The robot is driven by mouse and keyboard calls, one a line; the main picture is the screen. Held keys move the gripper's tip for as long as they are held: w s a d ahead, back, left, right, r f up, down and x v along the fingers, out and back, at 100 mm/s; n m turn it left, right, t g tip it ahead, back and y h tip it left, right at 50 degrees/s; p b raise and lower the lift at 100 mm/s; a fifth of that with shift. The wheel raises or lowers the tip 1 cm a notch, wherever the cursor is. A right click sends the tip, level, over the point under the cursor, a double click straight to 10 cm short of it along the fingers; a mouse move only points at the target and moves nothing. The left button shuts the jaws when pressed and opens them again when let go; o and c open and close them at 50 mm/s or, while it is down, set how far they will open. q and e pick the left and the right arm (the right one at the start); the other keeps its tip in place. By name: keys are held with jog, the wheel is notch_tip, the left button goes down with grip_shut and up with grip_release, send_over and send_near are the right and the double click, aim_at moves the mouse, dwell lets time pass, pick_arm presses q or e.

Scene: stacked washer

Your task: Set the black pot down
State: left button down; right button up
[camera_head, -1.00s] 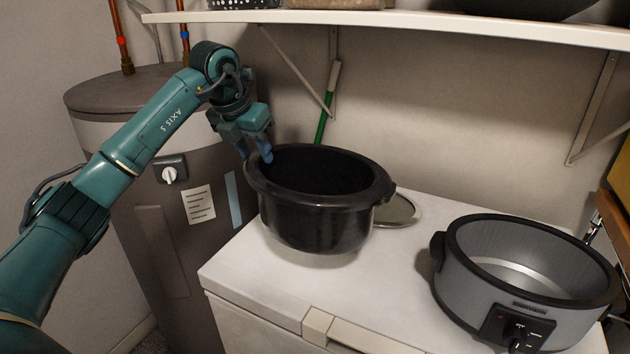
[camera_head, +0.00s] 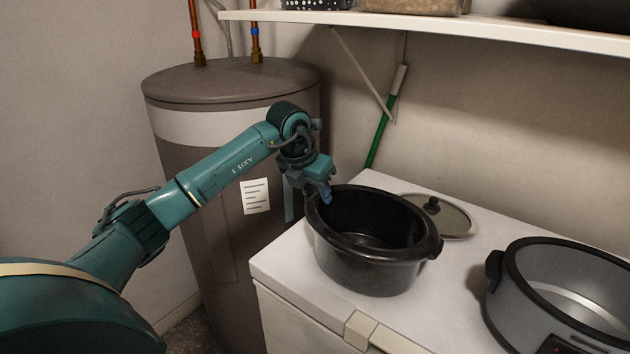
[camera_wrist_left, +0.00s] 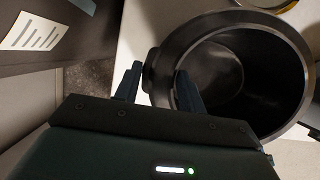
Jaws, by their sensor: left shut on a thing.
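The black pot (camera_head: 368,272) is upright over the left part of the white chest's top (camera_head: 455,290). Its underside is close to or on that top; I cannot tell if it touches. My left gripper (camera_head: 322,193) is shut on the pot's left rim. In the left wrist view, the gripper (camera_wrist_left: 157,82) has one finger outside and one inside the wall of the pot (camera_wrist_left: 262,45), which looks empty. My right gripper is not in view.
A glass lid (camera_head: 450,220) lies behind the pot. A grey cooker base (camera_head: 510,305) stands to the right, with a gap between. A brown tank (camera_head: 185,120) is at the left, a white shelf (camera_head: 470,30) above. A green-handled stick (camera_head: 380,135) leans at the wall.

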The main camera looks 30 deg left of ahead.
pick_arm(q)
jog(key=c, duration=0.8)
grip_release()
jog(key=shift+c, duration=0.2)
jog(key=shift+r, duration=0.1)
jog(key=v, duration=1.2)
jog(key=shift+b, duration=0.45)
